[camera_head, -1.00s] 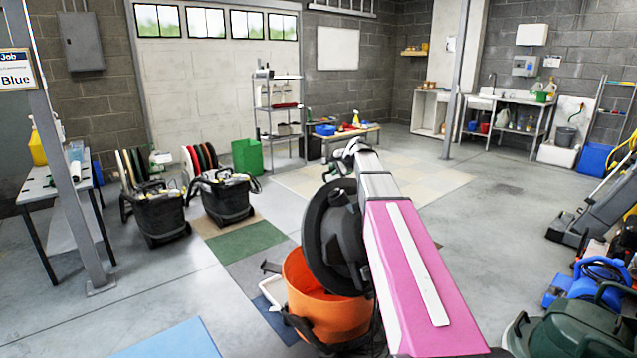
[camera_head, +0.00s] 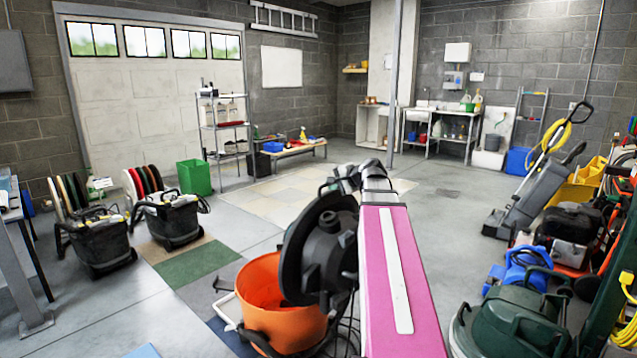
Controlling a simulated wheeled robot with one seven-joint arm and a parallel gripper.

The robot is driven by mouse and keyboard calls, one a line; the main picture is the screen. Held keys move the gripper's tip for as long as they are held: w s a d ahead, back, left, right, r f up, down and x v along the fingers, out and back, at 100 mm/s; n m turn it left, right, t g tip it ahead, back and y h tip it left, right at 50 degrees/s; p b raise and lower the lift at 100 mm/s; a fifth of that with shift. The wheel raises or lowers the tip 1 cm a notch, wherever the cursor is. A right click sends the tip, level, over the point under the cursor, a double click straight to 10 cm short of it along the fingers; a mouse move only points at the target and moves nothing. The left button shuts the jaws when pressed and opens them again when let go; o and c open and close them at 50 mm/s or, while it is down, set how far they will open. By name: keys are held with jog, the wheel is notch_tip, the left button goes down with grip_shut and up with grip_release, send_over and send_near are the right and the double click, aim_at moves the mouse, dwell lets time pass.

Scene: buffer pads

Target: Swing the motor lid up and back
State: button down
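An orange tub (camera_head: 268,325) stands on the floor at lower centre, its open mouth showing. The black motor lid (camera_head: 322,250) stands steeply tilted at the right side of the tub's mouth, with its motor housing toward my arm. The lid's top leans to the right. My pink arm reaches forward from the bottom edge, and its grey end joints bend down behind the lid's top edge. My gripper is hidden there, so I cannot see its fingers or whether it touches the lid. The lid's hinge is not clearly visible.
Two black tubs with disc racks (camera_head: 100,245) stand at the left. A dark green machine (camera_head: 510,325) and a blue one (camera_head: 520,268) stand close on the right. A grey upright machine (camera_head: 530,190) stands behind them. The floor beyond my arm is mostly clear.

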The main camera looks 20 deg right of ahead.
jog(key=shift+s+d+f, duration=0.25)
jog(key=shift+s+d, duration=0.15)
jog(key=shift+s, duration=0.3)
jog(key=shift+s+d+f, duration=0.3)
jog(key=shift+s+d, duration=0.15)
jog(key=shift+s, duration=0.25)
jog(key=shift+s+d+f, duration=0.25)
jog(key=shift+s+d, duration=0.15)
jog(key=shift+s, duration=0.3)
jog(key=c, duration=1.1)
grip_release()
jog(key=shift+w, duration=0.1)
jog(key=shift+r, duration=0.1)
jog(key=v, duration=1)
jog(key=shift+s+d+r, duration=0.2)
jog(key=shift+r, duration=0.1)
